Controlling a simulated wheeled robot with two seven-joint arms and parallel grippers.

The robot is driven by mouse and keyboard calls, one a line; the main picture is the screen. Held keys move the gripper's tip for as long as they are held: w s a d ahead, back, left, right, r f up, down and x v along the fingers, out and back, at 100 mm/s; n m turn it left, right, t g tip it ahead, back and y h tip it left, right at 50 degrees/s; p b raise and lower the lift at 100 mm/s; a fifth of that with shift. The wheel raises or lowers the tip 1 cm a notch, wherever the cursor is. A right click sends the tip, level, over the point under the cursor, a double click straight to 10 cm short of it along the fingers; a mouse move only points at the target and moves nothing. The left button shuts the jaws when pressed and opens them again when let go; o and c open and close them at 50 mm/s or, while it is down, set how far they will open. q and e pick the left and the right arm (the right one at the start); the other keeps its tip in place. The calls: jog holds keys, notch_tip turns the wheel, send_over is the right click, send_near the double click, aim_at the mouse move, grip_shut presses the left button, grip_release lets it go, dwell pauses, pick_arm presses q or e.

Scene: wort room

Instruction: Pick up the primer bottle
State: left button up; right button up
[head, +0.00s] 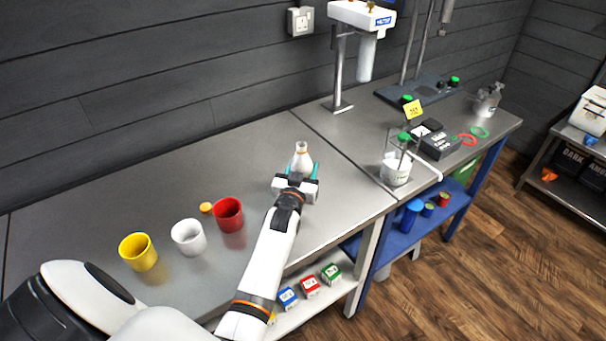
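The primer bottle (302,158), a pale bottle with a narrow neck, stands upright on the grey worktop near the seam between two table sections. My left gripper (301,170) is right in front of it, with its teal fingertips spread to the left and right of the bottle's lower part. The fingers look open, with a small gap to the bottle on each side. The gripper body hides the bottle's base. My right gripper is not in view.
A stand mixer (362,16) is behind. The worktop's back left is clear.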

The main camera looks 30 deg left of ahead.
aim_at(300, 154)
pick_arm(q)
jog(key=shift+r+b, duration=0.4)
jog(key=shift+r, duration=3.25)
